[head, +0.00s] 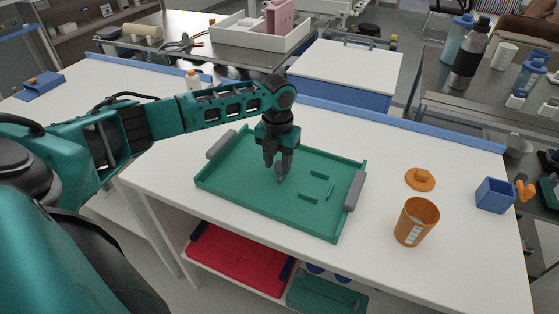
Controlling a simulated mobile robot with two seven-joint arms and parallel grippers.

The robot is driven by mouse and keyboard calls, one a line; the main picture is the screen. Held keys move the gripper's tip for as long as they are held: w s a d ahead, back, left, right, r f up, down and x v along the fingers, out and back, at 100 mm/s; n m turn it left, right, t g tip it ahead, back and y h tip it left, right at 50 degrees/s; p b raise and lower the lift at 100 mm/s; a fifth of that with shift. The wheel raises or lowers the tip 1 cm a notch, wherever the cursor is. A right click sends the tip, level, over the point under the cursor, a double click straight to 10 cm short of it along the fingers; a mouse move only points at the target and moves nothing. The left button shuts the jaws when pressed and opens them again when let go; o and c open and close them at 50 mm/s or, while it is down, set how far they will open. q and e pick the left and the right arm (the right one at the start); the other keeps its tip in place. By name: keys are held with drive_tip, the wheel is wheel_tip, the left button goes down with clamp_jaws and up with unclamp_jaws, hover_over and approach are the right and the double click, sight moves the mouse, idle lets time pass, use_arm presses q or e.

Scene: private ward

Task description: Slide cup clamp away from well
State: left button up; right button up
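A green tray (250,192) with raised walls and a grey handle at each short end lies on the white table. On the right half of its floor stand low green ribs (318,175) and a slanted green piece (330,191), which may be the clamp and the edges of the well; I cannot tell them apart surely. An orange cup (416,222) with a pale label stands upright on the table, right of the tray. My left gripper (281,178) points down over the middle of the tray, left of the ribs. Its finger gap is unclear, and no held object shows. My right gripper is out of view.
An orange lid (420,179) lies behind the cup, and a blue open box (495,195) stands at the right. A blue strip (402,121) edges the table's far side. Red (240,262) and green trays sit on the shelf below. The table between tray and cup is clear.

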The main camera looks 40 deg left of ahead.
sight(279, 162)
use_arm(q)
drive_tip(key=shift+o, duration=0.9)
drive_tip(key=shift+f, duration=0.1)
wheel_tip(279, 162, up, 13)
drive_tip(key=p, duration=0.1)
drive_tip(key=shift+c, duration=0.4)
